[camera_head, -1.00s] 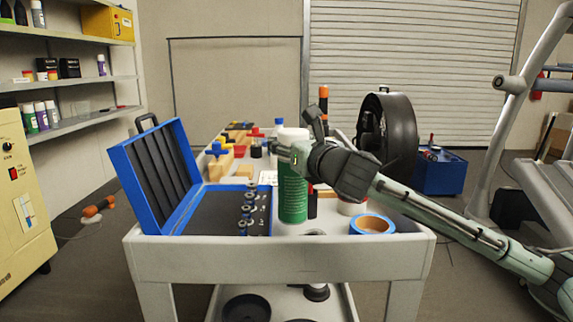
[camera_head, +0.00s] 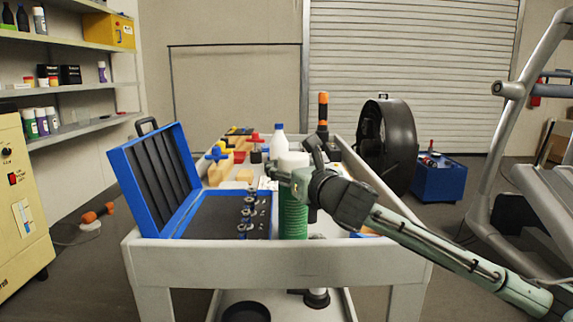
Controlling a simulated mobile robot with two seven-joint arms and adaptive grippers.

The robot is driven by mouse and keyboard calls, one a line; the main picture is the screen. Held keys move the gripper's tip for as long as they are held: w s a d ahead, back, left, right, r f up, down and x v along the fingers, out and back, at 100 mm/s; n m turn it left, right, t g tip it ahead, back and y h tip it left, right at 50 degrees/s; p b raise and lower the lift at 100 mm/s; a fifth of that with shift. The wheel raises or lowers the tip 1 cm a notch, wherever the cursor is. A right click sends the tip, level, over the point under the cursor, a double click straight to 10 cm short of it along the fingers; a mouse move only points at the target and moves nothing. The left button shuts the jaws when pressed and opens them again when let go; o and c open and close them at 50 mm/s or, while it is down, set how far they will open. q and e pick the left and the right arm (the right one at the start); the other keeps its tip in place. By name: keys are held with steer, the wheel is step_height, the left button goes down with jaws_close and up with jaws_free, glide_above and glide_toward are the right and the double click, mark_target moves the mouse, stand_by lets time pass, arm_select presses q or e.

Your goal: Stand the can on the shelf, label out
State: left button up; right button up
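The can (camera_head: 293,213), green with a white top, is upright in the cart's tray, right of the blue case. My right gripper (camera_head: 284,177) reaches in from the right and is shut on the can just below its top. The cart's front rim hides the can's bottom, so I cannot tell whether it touches the tray. I cannot make out its label. The shelf (camera_head: 85,127) stands at the left against the wall, with several cans on its boards. My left gripper is not in view.
The cart (camera_head: 190,254) also bears an open blue case (camera_head: 150,185) with sockets, a white bottle (camera_head: 279,142), coloured blocks and blue tape (camera_head: 366,234). A yellow machine (camera_head: 22,195) stands before the shelf's left part. A black fan (camera_head: 388,145) stands at the back right.

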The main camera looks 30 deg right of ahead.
steer(key=shift+o, duration=0.9)
